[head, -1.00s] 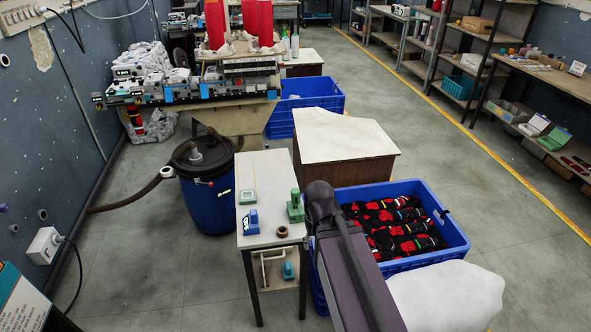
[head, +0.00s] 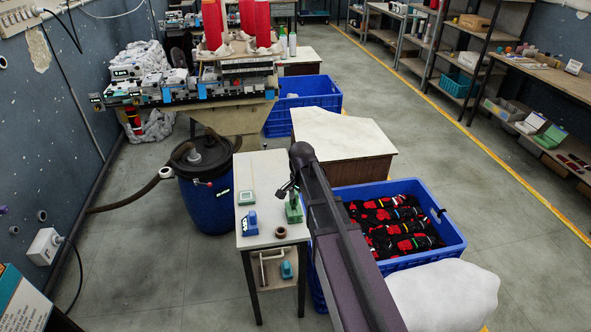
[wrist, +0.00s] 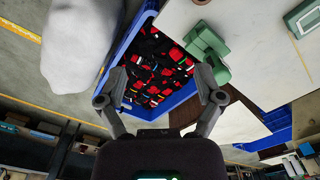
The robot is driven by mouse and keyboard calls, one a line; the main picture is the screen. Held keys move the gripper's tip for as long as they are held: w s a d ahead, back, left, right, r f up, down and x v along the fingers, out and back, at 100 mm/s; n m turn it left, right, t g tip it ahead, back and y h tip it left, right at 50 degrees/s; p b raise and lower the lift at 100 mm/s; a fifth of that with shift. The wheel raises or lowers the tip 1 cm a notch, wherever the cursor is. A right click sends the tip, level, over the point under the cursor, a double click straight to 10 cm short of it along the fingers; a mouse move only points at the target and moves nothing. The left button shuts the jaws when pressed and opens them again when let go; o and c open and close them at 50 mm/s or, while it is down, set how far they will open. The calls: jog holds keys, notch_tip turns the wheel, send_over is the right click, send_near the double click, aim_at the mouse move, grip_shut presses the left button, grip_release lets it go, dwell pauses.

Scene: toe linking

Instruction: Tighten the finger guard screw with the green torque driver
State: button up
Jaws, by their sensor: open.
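A narrow work table (head: 262,180) stands in the head view with small tools on it. A green upright device (head: 293,208) sits at its right edge, and it also shows in the wrist view (wrist: 207,46). I cannot tell whether it is the torque driver. A flat green-framed item (head: 246,197) and a blue device (head: 250,223) lie on the left side. My gripper (wrist: 162,90) is open and empty, its fingers wide apart. In the head view it is small and dark, beside the green upright device. I cannot make out the finger guard or its screw.
A blue crate (head: 455,238) of black and red socks stands right of the table, partly behind my arm. A white sack (head: 445,295) lies in front of it. A blue barrel (head: 205,200) stands left. A teal item (head: 286,270) is on the lower shelf.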

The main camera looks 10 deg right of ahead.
aim_at(294, 204)
jog(key=w+m, duration=0.2)
jog(key=w, duration=0.2)
jog(key=w+r+m+p, duration=0.1)
jog(key=w+m, duration=0.2)
jog(key=w, duration=0.1)
jog(key=w+m, duration=0.3)
jog(key=w, duration=0.2)
jog(key=shift+r, duration=0.4)
jog(key=shift+f, duration=0.1)
notch_tip(294, 204, down, 14)
jog(key=b, duration=1.3)
jog(key=shift+r, duration=0.2)
grip_shut()
jog(key=c, duration=0.9)
grip_release()
grip_shut()
